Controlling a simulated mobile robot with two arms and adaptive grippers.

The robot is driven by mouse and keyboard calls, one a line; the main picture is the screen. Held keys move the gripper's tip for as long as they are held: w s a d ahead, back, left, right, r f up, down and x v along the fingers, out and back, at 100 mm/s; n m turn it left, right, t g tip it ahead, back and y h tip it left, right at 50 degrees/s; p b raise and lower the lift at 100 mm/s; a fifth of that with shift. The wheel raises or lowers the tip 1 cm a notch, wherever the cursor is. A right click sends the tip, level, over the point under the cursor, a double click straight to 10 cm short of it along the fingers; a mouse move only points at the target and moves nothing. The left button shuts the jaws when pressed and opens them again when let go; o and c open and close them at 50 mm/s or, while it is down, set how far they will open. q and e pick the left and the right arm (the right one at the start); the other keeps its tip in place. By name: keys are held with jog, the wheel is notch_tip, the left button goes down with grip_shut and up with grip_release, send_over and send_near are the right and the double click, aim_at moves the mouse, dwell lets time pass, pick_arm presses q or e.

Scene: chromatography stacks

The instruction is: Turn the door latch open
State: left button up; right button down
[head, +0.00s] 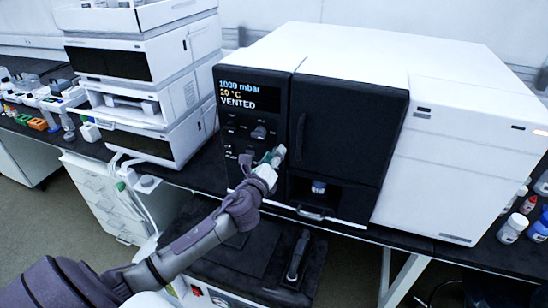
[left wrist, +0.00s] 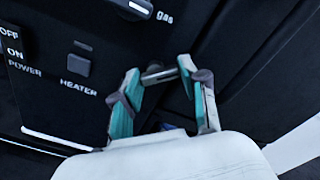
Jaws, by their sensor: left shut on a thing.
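The black door (head: 360,125) of the white instrument is closed in the head view, with a curved vertical handle (head: 301,137) at its left side. My left gripper (head: 274,156) is at the right edge of the control panel, just left of the door. In the left wrist view its teal-padded fingers (left wrist: 158,80) are shut on a short metallic grey bar, which looks like the door latch (left wrist: 157,74). In the head view the gripper hides the latch. My right gripper is not in view.
The display (head: 238,97) reads 1000 mbar, 20 °C, VENTED. A gas knob (left wrist: 133,8) and a heater switch (left wrist: 77,65) sit close to the gripper. A small jar (head: 319,187) stands in the recess below the door. Stacked instruments (head: 185,50) stand at left.

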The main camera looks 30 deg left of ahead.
pick_arm(q)
jog(key=n, duration=0.9)
jog(key=shift+a, duration=0.25)
jog(key=shift+n, duration=0.4)
jog(key=o, duration=1.1)
jog(key=shift+o, duration=0.2)
jog(key=shift+s, duration=0.15)
jog(key=v, duration=1.2)
